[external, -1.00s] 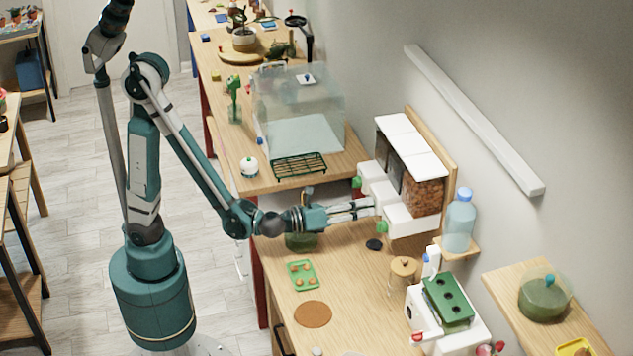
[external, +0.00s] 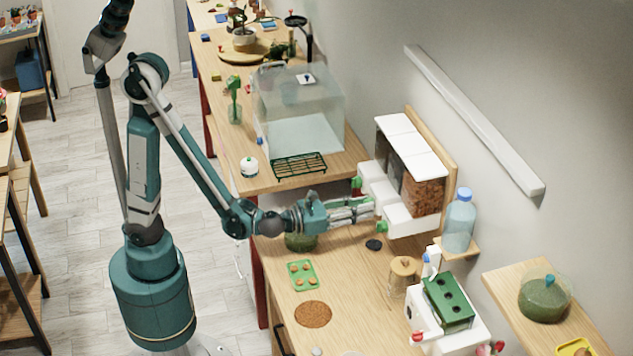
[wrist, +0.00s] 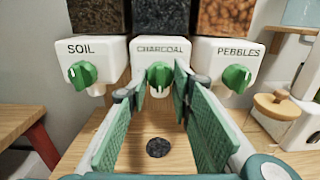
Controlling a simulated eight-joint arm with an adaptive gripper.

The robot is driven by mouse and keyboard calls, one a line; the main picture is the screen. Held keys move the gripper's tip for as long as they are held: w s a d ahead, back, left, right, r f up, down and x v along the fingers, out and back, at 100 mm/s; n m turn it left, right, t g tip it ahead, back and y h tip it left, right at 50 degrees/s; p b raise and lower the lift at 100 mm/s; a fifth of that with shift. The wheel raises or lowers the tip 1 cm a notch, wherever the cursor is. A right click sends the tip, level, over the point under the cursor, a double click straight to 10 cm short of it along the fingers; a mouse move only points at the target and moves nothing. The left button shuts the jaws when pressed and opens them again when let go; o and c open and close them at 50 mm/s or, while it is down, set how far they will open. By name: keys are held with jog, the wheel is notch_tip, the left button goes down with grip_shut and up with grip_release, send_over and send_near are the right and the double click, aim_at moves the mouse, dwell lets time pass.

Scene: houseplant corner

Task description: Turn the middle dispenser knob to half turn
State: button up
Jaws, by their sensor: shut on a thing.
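The wall dispenser (external: 411,219) has three white outlets labelled SOIL, CHARCOAL and PEBBLES. In the wrist view, the green middle knob (wrist: 158,76) is under the CHARCOAL label, its ridge roughly upright. My gripper (wrist: 159,88) is shut on this knob, one green-padded finger on each side. In the external view my gripper (external: 372,210) reaches the dispenser front from the left and hides the middle knob. The green soil knob (wrist: 82,74) and green pebbles knob (wrist: 236,78) stand clear on either side, untouched.
A dark round patch (wrist: 158,147) lies on the counter below the middle outlet. A jar with a wooden lid (external: 404,268) and a white device with a green rack (external: 448,303) stand to the right. A clear tank (external: 300,110) stands behind.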

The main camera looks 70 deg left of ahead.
jog(key=o, duration=0.9)
jog(key=shift+s, duration=6)
jog(key=shift+a, duration=0.1)
